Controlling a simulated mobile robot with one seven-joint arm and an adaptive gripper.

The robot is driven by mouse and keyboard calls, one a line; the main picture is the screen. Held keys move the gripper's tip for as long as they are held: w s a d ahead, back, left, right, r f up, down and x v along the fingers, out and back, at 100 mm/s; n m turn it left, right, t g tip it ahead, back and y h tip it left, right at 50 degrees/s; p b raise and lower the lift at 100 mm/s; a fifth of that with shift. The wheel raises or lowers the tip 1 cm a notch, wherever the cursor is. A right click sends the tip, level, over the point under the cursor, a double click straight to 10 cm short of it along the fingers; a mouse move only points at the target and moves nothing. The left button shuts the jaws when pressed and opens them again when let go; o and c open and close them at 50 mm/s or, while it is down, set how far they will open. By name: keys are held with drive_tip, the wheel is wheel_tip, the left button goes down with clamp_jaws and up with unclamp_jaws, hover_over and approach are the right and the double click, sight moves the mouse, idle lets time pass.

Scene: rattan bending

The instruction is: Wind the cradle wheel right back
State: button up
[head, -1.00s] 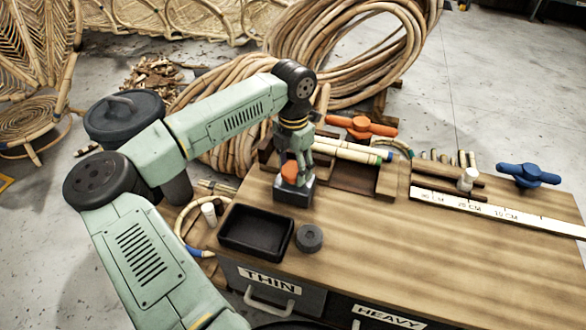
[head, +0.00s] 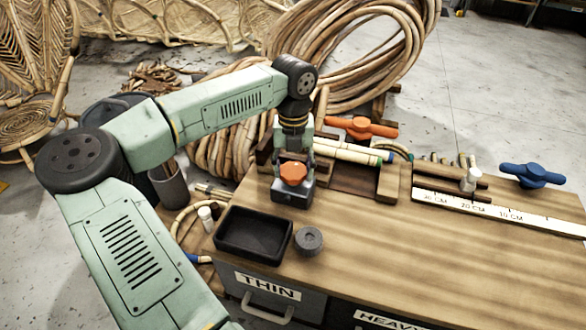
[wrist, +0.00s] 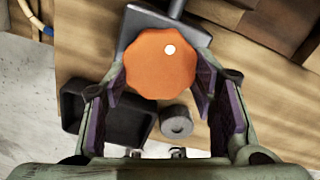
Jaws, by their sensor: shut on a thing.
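The orange scalloped wheel (head: 293,174) sits on a dark grey block (head: 291,195) at the left end of the bench. In the wrist view the wheel (wrist: 160,62) has a white dot at its upper right. My gripper (wrist: 163,80) is shut on the wheel, with one finger at its left side and one at its right. In the head view my gripper (head: 294,162) is just behind and above the wheel and partly hidden. A grey rod (wrist: 177,8) runs away from the block in the wrist view.
A black tray (head: 253,235) and a dark grey ring (head: 309,240) lie close in front of the block. Behind it are pale poles (head: 345,152) in a wooden holder and an orange handle (head: 360,128). A blue handle (head: 529,175) stands far right. The bench's front right is clear.

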sight(293, 171)
drive_tip(key=shift+n, duration=0.5)
drive_tip(key=o, duration=1.1)
drive_tip(key=shift+o, duration=0.2)
wheel_tip(293, 171, up, 12)
